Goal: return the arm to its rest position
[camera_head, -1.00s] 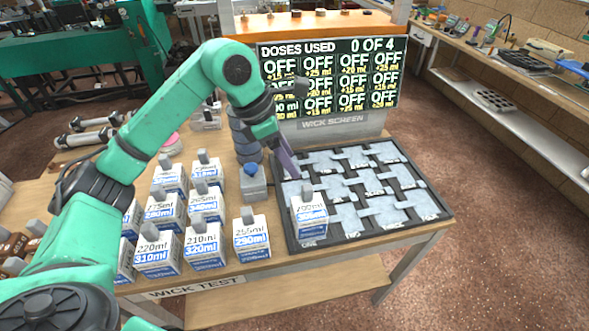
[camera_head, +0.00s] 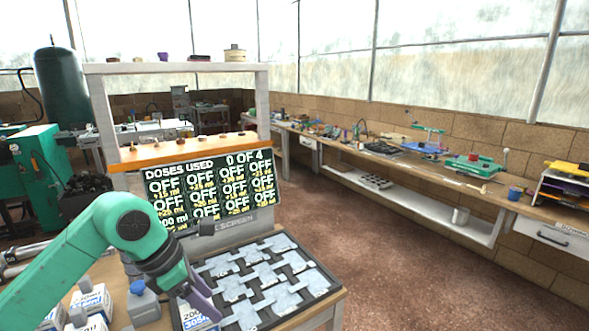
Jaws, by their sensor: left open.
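My left arm comes in from the lower left, and its green and black links end at my left gripper (camera_head: 207,308) near the bottom edge. The gripper is open, with its purple finger pointing down over the left part of the tray. A white labelled carton (camera_head: 190,322) stands just beside and below the finger, partly hidden by it and cut by the frame edge. I cannot tell whether they touch. The dark tray (camera_head: 330,291) holds pale interlocking pieces (camera_head: 268,276). My right gripper is out of view.
More white cartons (camera_head: 92,299) and a grey bottle with a blue cap (camera_head: 143,305) stand under and beside my arm. The display screen (camera_head: 212,186), reading 0 OF 4, rises behind the tray. A long workbench (camera_head: 400,165) runs along the right wall, with open floor between.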

